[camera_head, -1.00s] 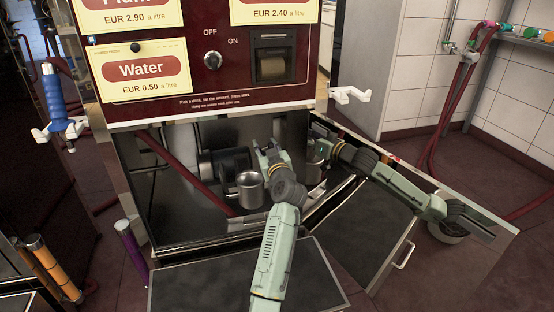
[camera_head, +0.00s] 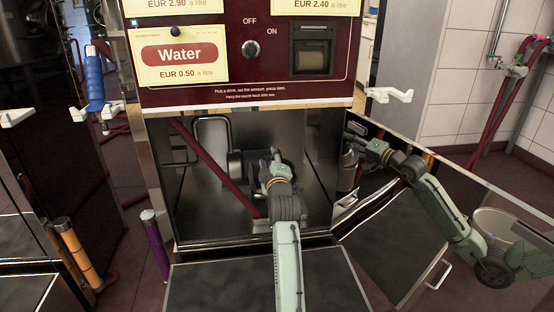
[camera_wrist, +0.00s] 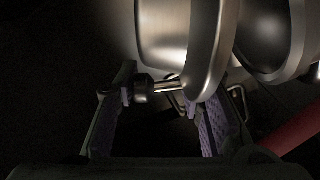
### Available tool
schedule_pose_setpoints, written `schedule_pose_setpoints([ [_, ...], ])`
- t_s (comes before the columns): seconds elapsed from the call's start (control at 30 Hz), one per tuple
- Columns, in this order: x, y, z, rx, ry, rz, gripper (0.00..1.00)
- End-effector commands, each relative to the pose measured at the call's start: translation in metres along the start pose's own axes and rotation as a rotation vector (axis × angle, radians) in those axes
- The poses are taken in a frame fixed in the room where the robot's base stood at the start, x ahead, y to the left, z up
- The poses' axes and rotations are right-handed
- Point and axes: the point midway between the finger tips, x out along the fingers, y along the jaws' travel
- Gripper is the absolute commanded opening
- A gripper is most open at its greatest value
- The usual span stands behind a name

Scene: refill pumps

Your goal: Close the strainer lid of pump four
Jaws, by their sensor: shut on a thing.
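In the wrist view, the two purple-padded fingers of my gripper (camera_wrist: 168,118) are on either side of a short metal handle with a black knob (camera_wrist: 143,88). The knob touches the left pad. The handle joins a round steel rim, apparently the strainer lid (camera_wrist: 208,45), beside a shiny metal body (camera_wrist: 163,30). Whether the lid sits fully against its seat cannot be told. In the head view, my gripper (camera_head: 270,163) is inside the open cabinet, in front of the dark pump (camera_head: 238,165). My wrist hides the strainer there.
A red hose (camera_head: 215,165) slants through the cabinet, and shows at the lower right of the wrist view. The cabinet door (camera_head: 400,240) stands open at the right, with a bucket (camera_head: 495,228) behind it. A purple tube (camera_head: 155,245) stands left of the cabinet.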

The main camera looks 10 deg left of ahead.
Motion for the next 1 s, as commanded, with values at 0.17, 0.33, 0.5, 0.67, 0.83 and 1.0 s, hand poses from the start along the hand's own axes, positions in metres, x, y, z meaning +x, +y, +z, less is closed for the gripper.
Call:
schedule_pose_setpoints([
  [0.17, 0.0, -0.008, 0.001, -0.109, -0.004, 0.007, 0.0],
  [0.33, 0.0, -0.014, 0.0, -0.171, -0.003, 0.007, 0.0],
  [0.5, 0.0, -0.016, 0.0, -0.203, -0.004, 0.009, 0.0],
  [0.67, 0.0, -0.017, -0.001, -0.212, -0.004, 0.009, 0.0],
  [0.83, 0.0, -0.017, -0.001, -0.212, -0.004, 0.009, 0.0],
  [1.0, 0.0, -0.016, 0.0, -0.211, -0.005, 0.01, 0.39],
])
